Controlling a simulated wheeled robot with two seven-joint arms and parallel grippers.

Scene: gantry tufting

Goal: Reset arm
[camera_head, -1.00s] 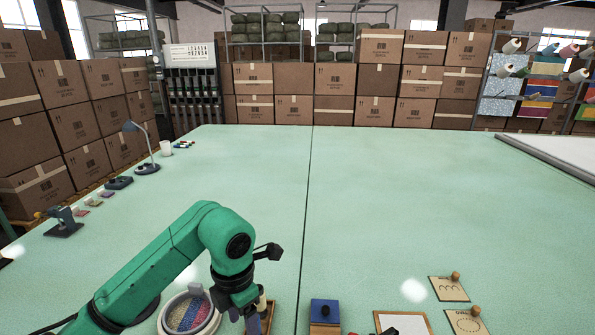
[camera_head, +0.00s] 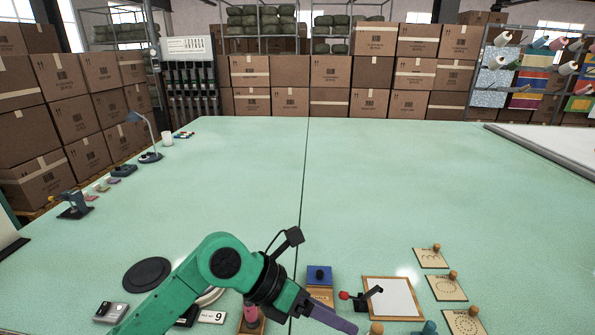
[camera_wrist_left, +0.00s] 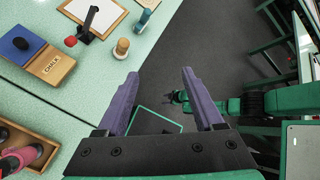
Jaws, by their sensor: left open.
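My left arm (camera_head: 215,268) comes in from the lower left of the head view, over the front of the green table (camera_head: 380,190). My left gripper (camera_head: 335,318) points right and down there, with purple fingers. In the left wrist view its two purple fingers (camera_wrist_left: 160,78) stand wide apart with nothing between them. They are beyond the table's edge, over the dark floor (camera_wrist_left: 205,40). Another green arm with a small dark gripper (camera_wrist_left: 180,97) shows farther off at the right of that view; it looks like my right one, and its jaws are too small to read.
A black disc (camera_head: 147,272) lies left of my arm. The table's middle is clear.

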